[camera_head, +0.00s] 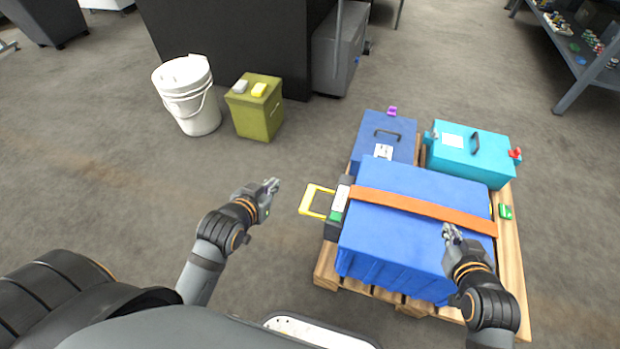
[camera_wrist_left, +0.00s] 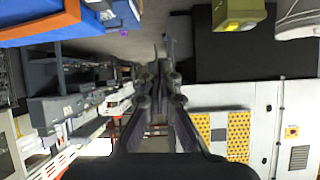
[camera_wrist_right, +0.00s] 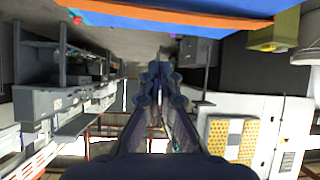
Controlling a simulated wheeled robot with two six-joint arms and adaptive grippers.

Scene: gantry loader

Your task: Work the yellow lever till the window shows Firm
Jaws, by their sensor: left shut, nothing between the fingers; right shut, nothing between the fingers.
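The yellow lever (camera_head: 313,199) is a loop-shaped handle at the left end of a dark ratchet block (camera_head: 333,222). The block joins an orange strap (camera_head: 425,208) that crosses the large blue crate (camera_head: 390,245). A small white label and a green patch show on the block; I cannot read any word in its window. My left gripper (camera_head: 272,186) is shut and empty, left of the lever and apart from it. My right gripper (camera_head: 449,231) is shut and empty, over the right part of the blue crate. Both grippers also show shut in their wrist views.
The crate stands on a wooden pallet (camera_head: 325,268) with a smaller blue case (camera_head: 368,128) and a teal case (camera_head: 470,150) behind. A white bucket (camera_head: 190,105) and an olive box (camera_head: 258,118) stand at the back left. The floor left of the pallet is clear.

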